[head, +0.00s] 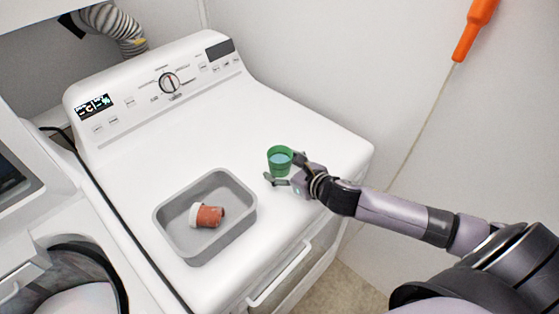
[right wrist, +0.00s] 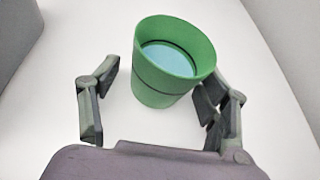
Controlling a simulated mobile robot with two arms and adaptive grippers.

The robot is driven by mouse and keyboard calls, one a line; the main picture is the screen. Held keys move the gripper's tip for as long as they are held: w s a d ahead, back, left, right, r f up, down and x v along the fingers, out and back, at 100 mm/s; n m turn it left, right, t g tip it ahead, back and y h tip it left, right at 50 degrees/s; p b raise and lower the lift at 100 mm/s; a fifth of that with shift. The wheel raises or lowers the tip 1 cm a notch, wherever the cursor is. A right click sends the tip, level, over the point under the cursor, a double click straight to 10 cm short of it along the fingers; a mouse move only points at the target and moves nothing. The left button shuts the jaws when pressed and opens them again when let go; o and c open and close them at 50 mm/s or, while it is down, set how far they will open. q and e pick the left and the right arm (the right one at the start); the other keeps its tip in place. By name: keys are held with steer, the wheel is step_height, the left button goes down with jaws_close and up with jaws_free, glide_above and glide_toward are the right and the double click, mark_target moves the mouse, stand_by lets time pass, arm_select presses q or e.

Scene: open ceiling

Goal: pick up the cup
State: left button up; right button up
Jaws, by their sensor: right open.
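A green cup (head: 279,161) with a light blue inside stands upright on the white top of the machine. It also shows in the right wrist view (right wrist: 160,85), in front of my right gripper and partly between its fingers. My right gripper (head: 284,172) is open at the cup's near right side. In the right wrist view, the right finger is close to the cup's side, and I cannot tell if it touches. The left finger is apart from the cup. My left gripper is not in view.
A grey tray (head: 165,221) holding a small reddish-brown and white item (head: 207,215) sits left of the cup. The machine's control panel (head: 168,82) is at the back. An orange-handled tool (head: 474,30) is by the wall. The top (head: 220,130) behind the tray is clear.

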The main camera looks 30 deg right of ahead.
steer(key=shift+c, duration=0.4)
steer(key=c, duration=1.1)
